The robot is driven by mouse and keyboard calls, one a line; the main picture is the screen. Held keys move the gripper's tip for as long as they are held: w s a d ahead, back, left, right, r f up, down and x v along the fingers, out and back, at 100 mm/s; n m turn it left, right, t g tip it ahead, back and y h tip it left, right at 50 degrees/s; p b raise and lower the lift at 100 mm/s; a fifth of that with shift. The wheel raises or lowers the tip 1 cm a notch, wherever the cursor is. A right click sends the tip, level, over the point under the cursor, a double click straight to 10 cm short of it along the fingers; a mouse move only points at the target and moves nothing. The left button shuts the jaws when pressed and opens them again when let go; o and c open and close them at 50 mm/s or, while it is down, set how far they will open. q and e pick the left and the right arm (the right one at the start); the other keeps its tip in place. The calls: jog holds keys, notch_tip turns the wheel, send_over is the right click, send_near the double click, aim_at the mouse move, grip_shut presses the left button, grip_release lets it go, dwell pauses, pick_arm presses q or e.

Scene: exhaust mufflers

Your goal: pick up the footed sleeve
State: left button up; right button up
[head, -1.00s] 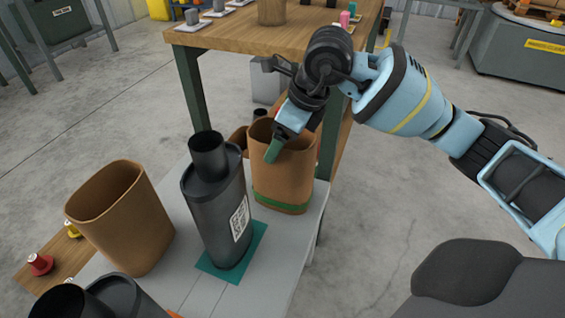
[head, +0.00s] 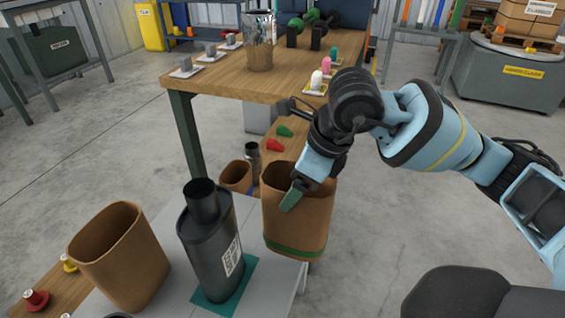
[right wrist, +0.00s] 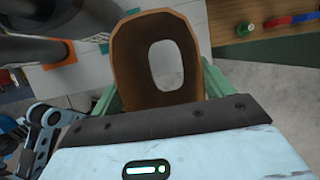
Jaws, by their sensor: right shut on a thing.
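The footed sleeve is a brown, open-topped oval tube with a green band low on its side (head: 297,225). In the head view it stands upright over the right edge of the grey table (head: 262,285) and looks raised off it. My right gripper (head: 294,195) is shut on its upper part, with one green finger visible on the near side. In the right wrist view the sleeve (right wrist: 125,55) sits between both green fingers, and a pale oval opening shows through its bottom. My left gripper is not in view.
A dark muffler (head: 212,245) stands on a teal mat (head: 245,285), just left of the held sleeve. Another brown sleeve (head: 120,255) stands farther left. A smaller brown sleeve (head: 235,177) is behind. A wooden workbench (head: 215,82) stands beyond. Open floor (head: 390,235) lies to the right.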

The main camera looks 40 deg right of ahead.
aim_at(326, 210)
jog(key=s, duration=0.5)
jog(key=s+p, duration=0.1)
jog(key=s, duration=0.1)
jog(key=shift+s+r, duration=0.3)
jog(key=shift+r, duration=0.05)
jog(key=n, duration=0.1)
jog(key=a+n+y, duration=0.1)
jog(key=shift+s+a+f+n, duration=0.15)
jog(key=shift+s+n, duration=0.1)
jog(key=shift+n, duration=0.05)
jog(key=a+n+g, duration=0.1)
jog(key=n, duration=0.1)
jog(key=n+y, duration=0.1)
jog(key=n, duration=0.1)
jog(key=shift+s+a+g, duration=0.4)
jog(key=s+a+r+n+g+h, duration=0.2)
jog(key=a+n+g, duration=0.1)
jog(key=n, duration=0.8)
jog(key=s+a+r+n+g+h, duration=0.2)
jog(key=n+g, duration=0.1)
jog(key=n, duration=0.9)
jog(key=shift+s+a+r+g, duration=0.3)
jog(key=shift+s+a, duration=0.05)
jog(key=shift+a, duration=0.05)
jog(key=shift+s, duration=0.1)
